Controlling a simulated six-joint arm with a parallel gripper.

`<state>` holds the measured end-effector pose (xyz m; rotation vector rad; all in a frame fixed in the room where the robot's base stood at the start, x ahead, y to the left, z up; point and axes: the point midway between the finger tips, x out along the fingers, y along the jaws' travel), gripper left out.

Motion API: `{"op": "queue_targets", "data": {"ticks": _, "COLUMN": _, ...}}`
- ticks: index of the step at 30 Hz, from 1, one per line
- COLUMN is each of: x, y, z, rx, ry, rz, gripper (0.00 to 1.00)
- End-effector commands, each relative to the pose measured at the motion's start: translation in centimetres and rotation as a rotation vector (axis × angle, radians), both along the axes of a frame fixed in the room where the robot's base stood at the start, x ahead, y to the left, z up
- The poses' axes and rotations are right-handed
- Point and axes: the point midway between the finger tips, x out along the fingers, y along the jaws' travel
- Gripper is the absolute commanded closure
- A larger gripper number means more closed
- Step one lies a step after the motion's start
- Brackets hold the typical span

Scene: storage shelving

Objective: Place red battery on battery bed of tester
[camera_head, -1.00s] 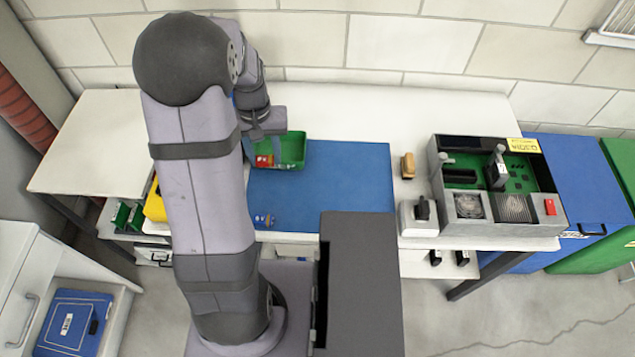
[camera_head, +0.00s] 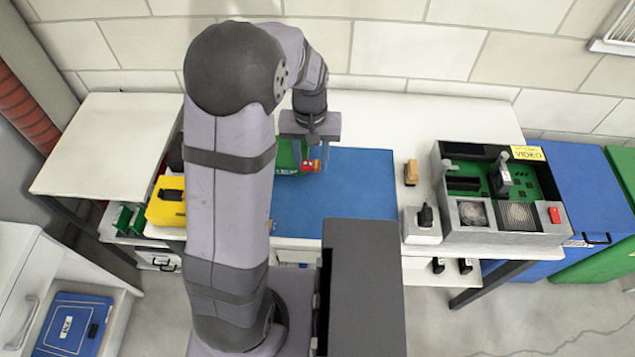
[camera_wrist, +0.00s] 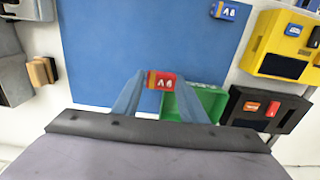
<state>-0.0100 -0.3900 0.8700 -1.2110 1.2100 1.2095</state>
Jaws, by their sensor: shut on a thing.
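The red battery (camera_head: 311,165) is held between the fingertips of my gripper (camera_head: 314,160), above the blue mat (camera_head: 360,190) beside the green bin (camera_head: 288,156). In the wrist view the red battery (camera_wrist: 161,80) lies crosswise between the two bluish fingers, its lettered side showing. The tester (camera_head: 480,238) stands at the right of the table, a grey housing with an open green interior. It is well apart from my gripper. I cannot clearly tell which part of it is the battery bed.
A tan block (camera_head: 411,173) and a small grey box with a black knob (camera_head: 425,217) stand left of the tester. A yellow device (camera_wrist: 282,45), a blue battery (camera_wrist: 224,11) and a black tray (camera_wrist: 285,122) show in the wrist view. The mat's right side is clear.

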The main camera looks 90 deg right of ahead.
Motion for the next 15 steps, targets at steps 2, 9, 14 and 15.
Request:
{"op": "queue_targets", "data": {"ticks": 2, "x": 0.0, "y": 0.2, "z": -1.3, "rx": 0.006, "ry": -0.001, "rz": 0.0, "gripper": 0.83}}
{"op": "queue_targets", "data": {"ticks": 9, "x": 0.0, "y": 0.1, "z": -4.5, "rx": 0.004, "ry": -0.001, "rz": -0.001, "gripper": 0.83}}
{"op": "queue_targets", "data": {"ticks": 14, "x": 0.0, "y": 0.1, "z": -5.1, "rx": 0.001, "ry": 0.0, "rz": -0.001, "gripper": 0.83}}
{"op": "queue_targets", "data": {"ticks": 15, "x": 0.0, "y": 0.0, "z": -5.1, "rx": 0.001, "ry": 0.0, "rz": -0.001, "gripper": 0.83}}
